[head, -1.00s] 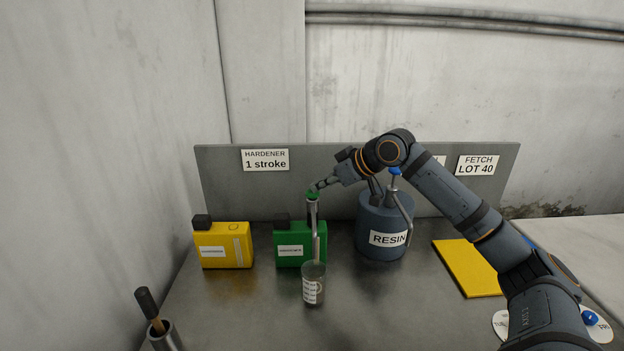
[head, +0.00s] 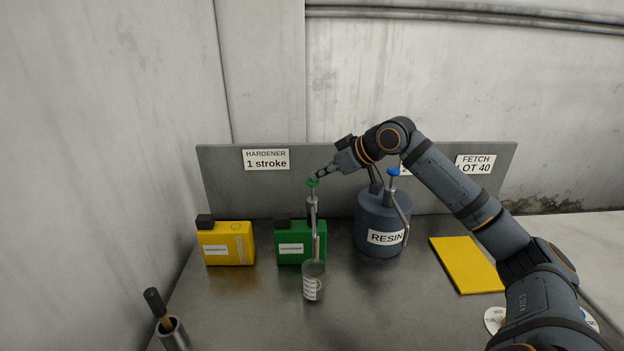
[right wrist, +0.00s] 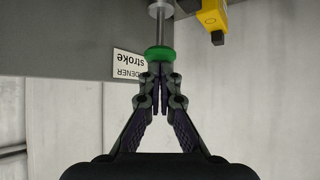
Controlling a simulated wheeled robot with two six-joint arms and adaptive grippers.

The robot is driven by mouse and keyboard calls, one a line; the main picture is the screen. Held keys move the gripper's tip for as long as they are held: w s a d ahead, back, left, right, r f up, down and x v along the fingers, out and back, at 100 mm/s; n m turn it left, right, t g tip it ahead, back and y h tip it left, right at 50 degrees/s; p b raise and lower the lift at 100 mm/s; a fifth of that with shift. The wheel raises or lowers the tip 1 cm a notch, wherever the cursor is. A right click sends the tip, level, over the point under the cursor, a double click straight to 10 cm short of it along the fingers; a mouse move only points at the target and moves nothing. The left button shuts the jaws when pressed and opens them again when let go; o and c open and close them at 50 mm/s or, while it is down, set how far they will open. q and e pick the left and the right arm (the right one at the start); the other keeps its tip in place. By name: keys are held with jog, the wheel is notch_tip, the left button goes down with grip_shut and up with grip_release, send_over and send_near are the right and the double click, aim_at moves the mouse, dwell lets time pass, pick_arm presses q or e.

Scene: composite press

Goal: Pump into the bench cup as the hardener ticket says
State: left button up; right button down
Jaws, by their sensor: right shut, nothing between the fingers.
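The hardener ticket (head: 265,160) on the back panel reads "HARDENER 1 stroke". The green hardener can (head: 288,243) stands on the bench with a metal pump topped by a green knob (head: 313,183). The bench cup (head: 313,281) stands in front, below the pump's spout; its contents are not clear. My right gripper (head: 322,175) is shut and empty, its fingertips at the green knob. In the right wrist view the closed fingertips (right wrist: 156,72) meet or nearly meet the knob (right wrist: 160,53); exact contact is unclear. My left gripper is not in view.
A blue-grey resin drum (head: 372,222) with a blue-topped pump (head: 393,171) stands right of the cup, close under my right arm. A yellow can (head: 226,243) is at left, a yellow board (head: 465,264) at right. A pot with a brush (head: 175,335) is at front left.

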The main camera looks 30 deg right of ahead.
notch_tip(320, 180, up, 5)
jog(key=p, duration=0.5)
dwell(0.5)
